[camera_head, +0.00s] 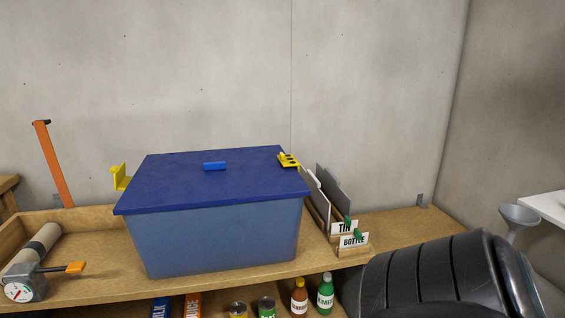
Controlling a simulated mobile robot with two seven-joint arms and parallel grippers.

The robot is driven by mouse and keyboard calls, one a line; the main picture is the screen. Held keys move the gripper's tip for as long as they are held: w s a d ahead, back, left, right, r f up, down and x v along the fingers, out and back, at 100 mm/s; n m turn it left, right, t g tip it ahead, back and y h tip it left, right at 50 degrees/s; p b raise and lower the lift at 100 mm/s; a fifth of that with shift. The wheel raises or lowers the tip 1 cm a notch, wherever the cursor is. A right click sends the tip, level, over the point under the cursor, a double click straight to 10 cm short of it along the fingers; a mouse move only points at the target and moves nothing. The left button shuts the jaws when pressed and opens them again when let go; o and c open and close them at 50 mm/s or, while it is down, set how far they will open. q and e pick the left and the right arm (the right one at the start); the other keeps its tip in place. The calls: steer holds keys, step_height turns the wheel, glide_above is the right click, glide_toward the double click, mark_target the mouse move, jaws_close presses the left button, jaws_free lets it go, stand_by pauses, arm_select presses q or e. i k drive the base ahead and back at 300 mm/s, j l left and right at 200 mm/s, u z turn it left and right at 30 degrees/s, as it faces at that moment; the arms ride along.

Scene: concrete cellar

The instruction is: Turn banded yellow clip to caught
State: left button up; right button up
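A blue box (215,238) with a darker blue lid (190,190) stands on a wooden shelf. The lid lies on the box and has a small blue handle (215,166). The yellow clip with black bands (288,160) is at the right edge of the lid, toward the back. Its upper part is tilted at the lid's edge; I cannot tell whether it is caught. A plain yellow clip (120,177) sticks out past the lid's left edge. Neither gripper is in view; only a black link of my arm shows at the lower right, apart from the box.
Close right of the box are upright grey panels (333,190) and the signs TIN (343,228) and BOTTLE (353,241). An air pump with a gauge (20,289) lies at left. Bottles (325,293) and cans (266,308) stand below. The shelf's right end is clear.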

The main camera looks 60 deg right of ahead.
mark_target(121, 181)
steer(key=z, duration=1.55)
steer(key=j+z, duration=0.1)
steer(key=j, duration=0.5)
steer(key=j+z, duration=0.1)
steer(key=j, duration=0.5)
steer(key=k+j+z, duration=0.15)
steer(key=j, duration=0.4)
steer(key=j+z, duration=0.1)
steer(key=j, duration=0.5)
steer(key=k+j+z, duration=0.1)
steer(key=j, duration=0.5)
steer(key=k, duration=0.05)
